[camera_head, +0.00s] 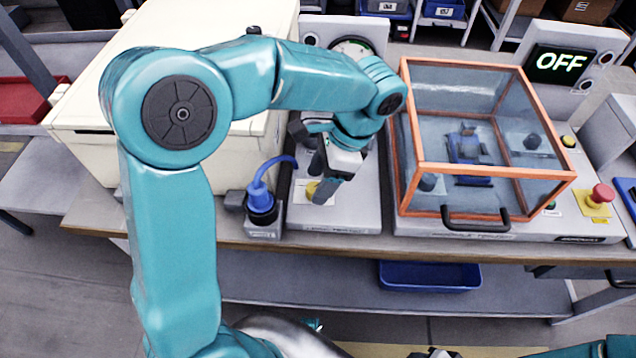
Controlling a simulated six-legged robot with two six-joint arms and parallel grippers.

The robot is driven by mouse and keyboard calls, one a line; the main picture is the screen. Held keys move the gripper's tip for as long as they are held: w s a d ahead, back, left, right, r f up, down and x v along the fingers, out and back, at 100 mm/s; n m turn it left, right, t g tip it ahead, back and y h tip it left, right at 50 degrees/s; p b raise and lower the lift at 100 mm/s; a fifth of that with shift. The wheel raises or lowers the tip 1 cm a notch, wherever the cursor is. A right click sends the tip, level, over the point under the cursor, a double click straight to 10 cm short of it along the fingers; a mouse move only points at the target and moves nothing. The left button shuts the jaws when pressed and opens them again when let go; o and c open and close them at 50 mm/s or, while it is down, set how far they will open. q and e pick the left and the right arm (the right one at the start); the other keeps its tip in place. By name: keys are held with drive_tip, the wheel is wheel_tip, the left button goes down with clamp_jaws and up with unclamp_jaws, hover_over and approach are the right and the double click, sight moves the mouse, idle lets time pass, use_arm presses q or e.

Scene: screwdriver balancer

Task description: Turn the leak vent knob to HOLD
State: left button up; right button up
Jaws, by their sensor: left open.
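A small yellow knob (311,188), which I take for the leak vent knob, sits on a pale label on the front of a grey panel (350,208). My left gripper (324,181) is over it, pointing down with its jaws open. Its dark fingers cover part of the knob, so I cannot tell whether they touch it or which way it points. No HOLD marking is readable.
A blue plug (262,198) with a cable stands left of the panel. A round gauge (352,47) is behind my arm. An orange-framed clear guard (480,172) with a black handle stands right, near a red button (603,193) and an OFF display (559,64). A cream case (90,105) fills the left.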

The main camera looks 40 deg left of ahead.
use_arm(q)
drive_tip(key=shift+s+a+f, duration=0.2)
drive_tip(key=shift+a+f, duration=0.05)
drive_tip(key=shift+f, duration=0.4)
drive_tip(key=c, duration=1)
drive_tip(key=shift+c, duration=0.2)
